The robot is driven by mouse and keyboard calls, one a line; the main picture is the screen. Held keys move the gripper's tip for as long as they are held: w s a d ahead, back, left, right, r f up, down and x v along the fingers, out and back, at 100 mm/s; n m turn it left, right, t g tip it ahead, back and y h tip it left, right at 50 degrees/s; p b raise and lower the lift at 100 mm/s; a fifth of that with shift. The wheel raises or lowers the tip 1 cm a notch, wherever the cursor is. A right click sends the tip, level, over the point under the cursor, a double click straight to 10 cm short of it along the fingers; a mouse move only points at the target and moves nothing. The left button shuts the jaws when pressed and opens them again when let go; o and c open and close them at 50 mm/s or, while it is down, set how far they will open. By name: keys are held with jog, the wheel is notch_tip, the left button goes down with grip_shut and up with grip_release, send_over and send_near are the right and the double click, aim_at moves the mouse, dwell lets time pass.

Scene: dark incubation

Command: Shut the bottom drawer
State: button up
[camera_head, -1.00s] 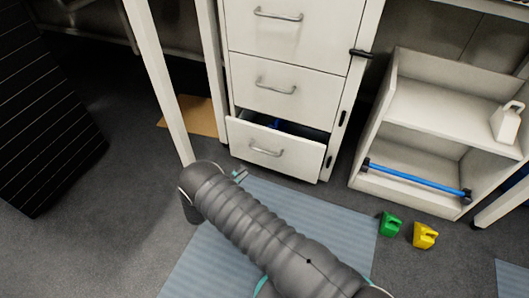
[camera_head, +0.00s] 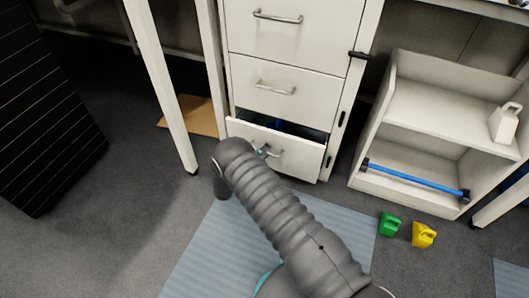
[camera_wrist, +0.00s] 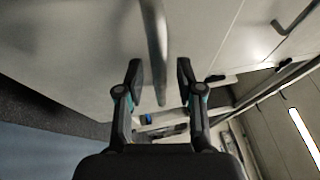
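The bottom drawer (camera_head: 303,159) of the white cabinet stands partly open, its front tilted in the view and a dark gap showing above it. Something blue (camera_head: 279,123) lies inside. My gripper (camera_wrist: 159,72) is open in the wrist view, its two dark fingers apart. The drawer's metal handle (camera_wrist: 155,40) runs between and past the fingertips; whether they touch it I cannot tell. In the head view my arm hides most of the gripper, which is at the handle (camera_head: 275,153) on the drawer front.
Two closed drawers (camera_head: 305,90) are above. A white shelf unit (camera_head: 400,125) with a blue bar (camera_head: 415,180) stands to the right. A green jug (camera_head: 390,224) and a yellow jug (camera_head: 424,235) are on the floor. A blue mat (camera_head: 215,255) lies in front of the cabinet.

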grip_shut()
jog(key=w+b, duration=0.2)
jog(key=w+d+b, duration=0.1)
jog(key=w+b, duration=0.1)
jog(key=w+d+b, duration=0.1)
jog(key=w+b, duration=0.1)
jog(key=w, duration=0.1)
jog(key=shift+d+f, duration=0.25)
jog(key=shift+f, duration=0.05)
jog(key=shift+w+d+r, duration=0.1)
jog(key=shift+w+r, duration=0.2)
jog(key=shift+w, duration=0.25)
grip_release()
jog(key=shift+d, duration=0.15)
